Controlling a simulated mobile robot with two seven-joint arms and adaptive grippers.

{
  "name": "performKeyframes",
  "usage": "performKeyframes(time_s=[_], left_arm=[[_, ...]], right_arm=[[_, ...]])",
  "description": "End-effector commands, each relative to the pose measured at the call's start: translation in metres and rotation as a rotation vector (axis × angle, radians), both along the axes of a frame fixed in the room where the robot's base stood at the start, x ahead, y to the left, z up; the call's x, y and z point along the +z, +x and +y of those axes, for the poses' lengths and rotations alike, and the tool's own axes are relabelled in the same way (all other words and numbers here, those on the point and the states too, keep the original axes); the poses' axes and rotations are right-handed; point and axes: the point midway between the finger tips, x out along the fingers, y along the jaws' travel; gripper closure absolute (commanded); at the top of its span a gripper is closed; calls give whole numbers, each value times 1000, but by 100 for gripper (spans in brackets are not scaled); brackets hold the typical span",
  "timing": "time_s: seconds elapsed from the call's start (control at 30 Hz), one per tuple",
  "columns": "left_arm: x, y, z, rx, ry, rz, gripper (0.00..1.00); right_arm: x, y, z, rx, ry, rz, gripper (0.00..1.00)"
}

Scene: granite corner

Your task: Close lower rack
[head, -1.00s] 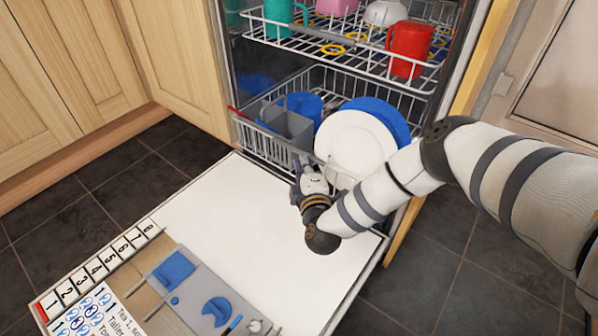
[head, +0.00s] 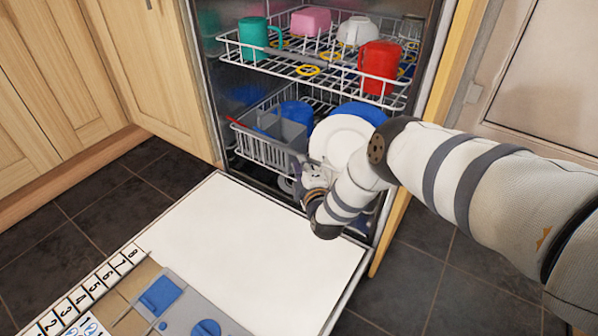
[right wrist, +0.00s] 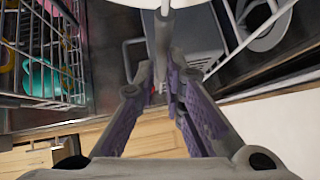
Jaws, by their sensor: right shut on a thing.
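The lower rack (head: 262,152) is a white wire basket low in the open dishwasher, mostly inside, its front near the hinge edge of the lowered door (head: 255,245). It holds a grey cutlery basket (head: 285,130), a white plate (head: 338,138), a blue plate (head: 362,111) and a blue item (head: 294,111). My right gripper (head: 303,173) is at the rack's front, below the white plate, and is shut on the rack. In the right wrist view its purple-padded fingers (right wrist: 164,68) close around a thin grey bar. My left gripper is not in view.
The upper rack (head: 305,62) holds a teal cup (head: 254,38), a pink item (head: 311,20), a white bowl (head: 357,30) and a red cup (head: 380,66). Wooden cabinets (head: 150,80) stand left. The door's middle is clear.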

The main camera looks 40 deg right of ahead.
Motion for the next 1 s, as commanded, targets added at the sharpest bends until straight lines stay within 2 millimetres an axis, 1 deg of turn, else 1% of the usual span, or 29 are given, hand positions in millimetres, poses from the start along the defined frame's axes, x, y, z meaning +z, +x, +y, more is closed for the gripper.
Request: performKeyframes(time_s=[0.03, 0.23, 0.33, 0.37, 0.47, 0.6, 0.7, 0.83, 1.0], left_arm=[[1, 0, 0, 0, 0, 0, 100], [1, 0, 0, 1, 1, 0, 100], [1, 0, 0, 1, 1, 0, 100], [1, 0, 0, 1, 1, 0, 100], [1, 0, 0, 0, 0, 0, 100], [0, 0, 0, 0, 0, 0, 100], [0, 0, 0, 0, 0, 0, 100], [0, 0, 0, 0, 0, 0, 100], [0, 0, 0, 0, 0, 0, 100]], right_arm=[[9, 4, -5, -9, -10, -22, 100], [9, 2, -7, -12, -11, -21, 100], [9, -5, -3, -11, -10, -16, 100], [9, -9, 0, -11, -9, -15, 100], [10, -31, 12, -6, -6, -8, 100], [14, -66, 31, 0, -4, -3, 100], [17, -86, 41, 1, -3, -3, 100], [19, -102, 49, 1, -3, -4, 100], [19, -107, 51, 1, -3, -5, 100]])
